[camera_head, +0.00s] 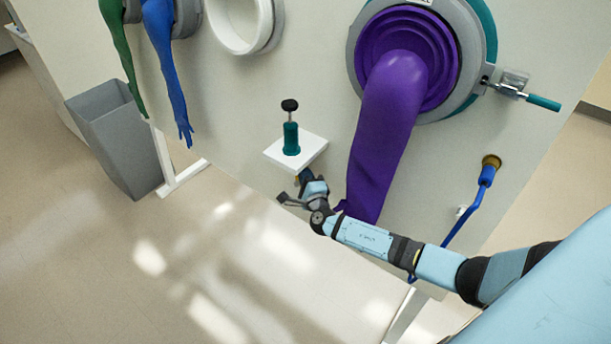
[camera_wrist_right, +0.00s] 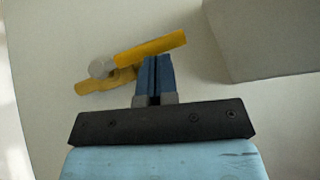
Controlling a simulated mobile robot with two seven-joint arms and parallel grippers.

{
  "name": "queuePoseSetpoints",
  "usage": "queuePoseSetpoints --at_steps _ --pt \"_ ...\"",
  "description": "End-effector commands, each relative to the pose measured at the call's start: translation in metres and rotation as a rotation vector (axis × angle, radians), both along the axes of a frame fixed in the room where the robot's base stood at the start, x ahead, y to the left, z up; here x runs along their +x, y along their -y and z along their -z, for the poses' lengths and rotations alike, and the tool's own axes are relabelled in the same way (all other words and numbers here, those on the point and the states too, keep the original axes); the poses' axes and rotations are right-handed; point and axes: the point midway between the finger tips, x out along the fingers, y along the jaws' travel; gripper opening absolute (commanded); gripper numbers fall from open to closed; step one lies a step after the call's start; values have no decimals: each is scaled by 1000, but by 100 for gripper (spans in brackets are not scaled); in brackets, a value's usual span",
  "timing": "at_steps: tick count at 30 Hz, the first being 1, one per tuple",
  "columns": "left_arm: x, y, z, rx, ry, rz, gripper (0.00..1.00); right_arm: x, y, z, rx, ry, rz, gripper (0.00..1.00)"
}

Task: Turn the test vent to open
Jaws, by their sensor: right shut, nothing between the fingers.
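A yellow lever (camera_wrist_right: 150,46), which looks like the test vent's handle, shows in the right wrist view. It runs from a grey round hub (camera_wrist_right: 102,68) up to the right, with a second yellow piece (camera_wrist_right: 96,86) beneath the hub. My right gripper (camera_wrist_right: 154,62) is shut and empty, its blue fingertips at the lever's lower edge; I cannot tell whether they touch. In the head view the right gripper (camera_head: 304,178) is just under a small white shelf, and the vent is mostly hidden there. My left gripper is not in view.
The white shelf (camera_head: 309,146) holds a teal bottle-like item (camera_head: 291,138) above my gripper. A purple glove (camera_head: 385,130) hangs close to my right forearm. A grey bin (camera_head: 117,139) stands left.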

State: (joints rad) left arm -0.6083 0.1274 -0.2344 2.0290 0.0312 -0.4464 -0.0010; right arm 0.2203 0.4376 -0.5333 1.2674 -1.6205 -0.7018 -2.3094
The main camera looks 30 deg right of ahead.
Motion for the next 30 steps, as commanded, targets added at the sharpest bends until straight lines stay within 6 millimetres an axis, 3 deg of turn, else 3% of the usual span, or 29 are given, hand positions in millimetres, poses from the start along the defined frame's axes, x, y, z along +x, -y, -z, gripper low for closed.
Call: queuePoseSetpoints --at_steps 7,21,30 --pt "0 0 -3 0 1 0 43 -20 -6 2 1 -1 -2 0" --pt "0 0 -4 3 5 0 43 -116 -29 13 0 -1 0 0" --pt "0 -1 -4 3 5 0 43 -133 -34 15 0 0 0 0"
